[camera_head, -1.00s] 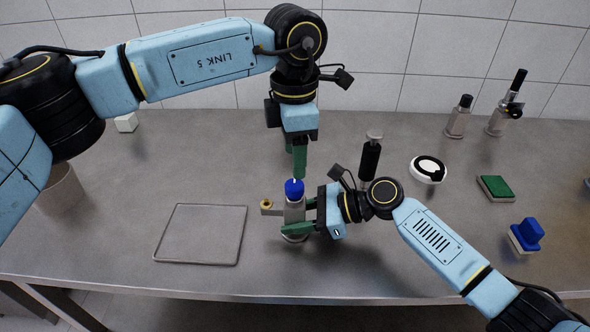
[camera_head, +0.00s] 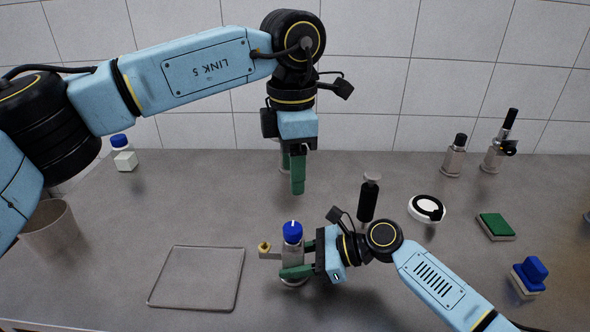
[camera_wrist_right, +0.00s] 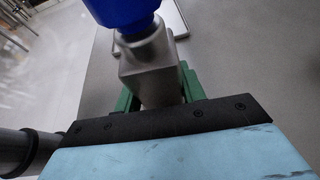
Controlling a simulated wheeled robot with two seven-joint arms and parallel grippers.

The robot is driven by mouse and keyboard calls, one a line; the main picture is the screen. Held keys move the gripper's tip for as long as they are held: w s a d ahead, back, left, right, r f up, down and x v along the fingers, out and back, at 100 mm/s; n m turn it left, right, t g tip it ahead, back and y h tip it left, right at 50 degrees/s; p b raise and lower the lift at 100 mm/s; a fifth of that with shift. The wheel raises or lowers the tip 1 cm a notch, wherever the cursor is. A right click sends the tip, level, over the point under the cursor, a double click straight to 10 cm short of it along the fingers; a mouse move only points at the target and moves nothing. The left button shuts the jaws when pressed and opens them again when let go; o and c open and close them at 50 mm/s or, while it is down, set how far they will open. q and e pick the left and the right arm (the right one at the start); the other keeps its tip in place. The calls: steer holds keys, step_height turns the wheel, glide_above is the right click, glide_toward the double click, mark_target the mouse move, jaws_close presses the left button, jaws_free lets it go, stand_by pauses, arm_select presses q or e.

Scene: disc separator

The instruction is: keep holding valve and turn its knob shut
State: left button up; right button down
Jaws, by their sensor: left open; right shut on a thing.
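The valve (camera_head: 293,256) stands upright on the table, a grey metal body with a brass-tipped side outlet (camera_head: 266,250) to the left and a blue knob (camera_head: 292,233) on top. A white mark on the knob points away from me. My right gripper (camera_head: 296,260) is shut on the valve body from the right; the right wrist view shows its green fingers on both sides of the grey body (camera_wrist_right: 150,68), under the blue knob (camera_wrist_right: 122,12). My left gripper (camera_head: 298,175) is open, pointing down, above and behind the knob, and touches nothing.
A shallow grey tray (camera_head: 197,304) lies left of the valve. A black cylinder with a grey top (camera_head: 367,200) and a white round thing (camera_head: 427,208) stand behind right. Green (camera_head: 495,226) and blue (camera_head: 529,275) blocks lie farther right. A beige cup (camera_head: 50,230) is at left.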

mark_target(292, 226)
steer(key=shift+r, duration=0.1)
arm_select(q)
step_height(292, 226, down, 12)
steer(key=n, duration=1.1)
steer(key=shift+a+f+n, duration=0.1)
steer(key=shift+f+n, duration=0.1)
steer(key=shift+n, duration=0.2)
steer(key=c, duration=1)
